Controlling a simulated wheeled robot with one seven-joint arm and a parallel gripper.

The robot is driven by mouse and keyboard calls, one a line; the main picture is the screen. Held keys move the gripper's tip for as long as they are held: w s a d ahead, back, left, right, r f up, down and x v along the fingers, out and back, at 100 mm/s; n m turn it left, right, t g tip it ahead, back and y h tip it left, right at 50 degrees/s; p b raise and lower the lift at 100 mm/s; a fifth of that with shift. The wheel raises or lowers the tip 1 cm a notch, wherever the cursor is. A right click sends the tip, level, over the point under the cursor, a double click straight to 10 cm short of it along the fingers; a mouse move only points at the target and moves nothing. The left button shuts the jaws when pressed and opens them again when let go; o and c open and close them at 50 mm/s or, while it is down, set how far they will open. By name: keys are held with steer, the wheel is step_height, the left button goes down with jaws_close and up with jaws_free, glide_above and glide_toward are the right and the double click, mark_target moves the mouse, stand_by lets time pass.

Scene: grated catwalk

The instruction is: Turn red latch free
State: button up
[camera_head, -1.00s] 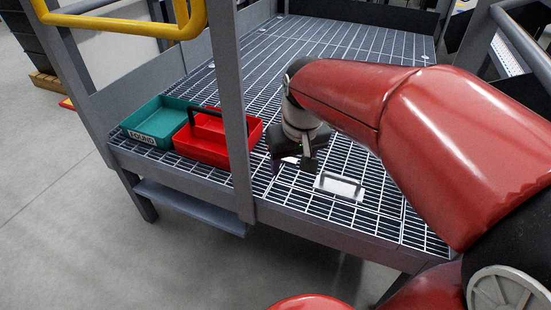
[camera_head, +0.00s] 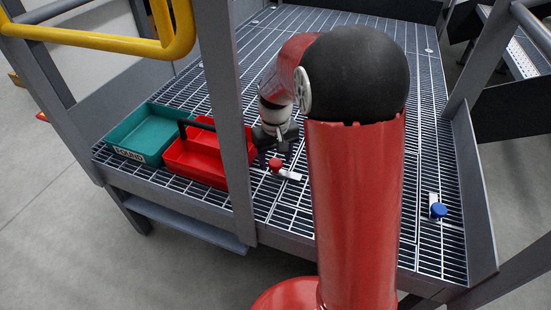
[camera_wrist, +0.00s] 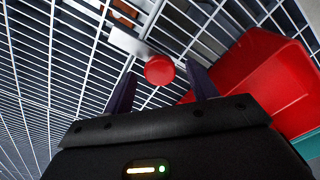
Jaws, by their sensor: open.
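The red latch (camera_head: 275,164) has a round red knob and a pale plate (camera_head: 289,174) on the grating, right of the red tray. In the wrist view the red knob (camera_wrist: 160,70) lies between my two dark fingertips, with its pale plate (camera_wrist: 130,42) running up and left. My gripper (camera_head: 272,150) points down at the knob, and in the wrist view my gripper (camera_wrist: 161,69) is open with gaps either side of the knob. I cannot tell how far the fingertips are above it. My arm hides part of the grating to the right.
A red tray (camera_head: 190,165) with a dark handle stands close left of my gripper, beside a teal bin (camera_head: 150,132) marked "FOUND". A grey post (camera_head: 228,120) rises in front. A blue latch (camera_head: 438,210) is at the right. Something orange (camera_wrist: 125,12) shows past the grating.

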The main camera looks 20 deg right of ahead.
steer(key=shift+f, duration=0.35)
jaws_close()
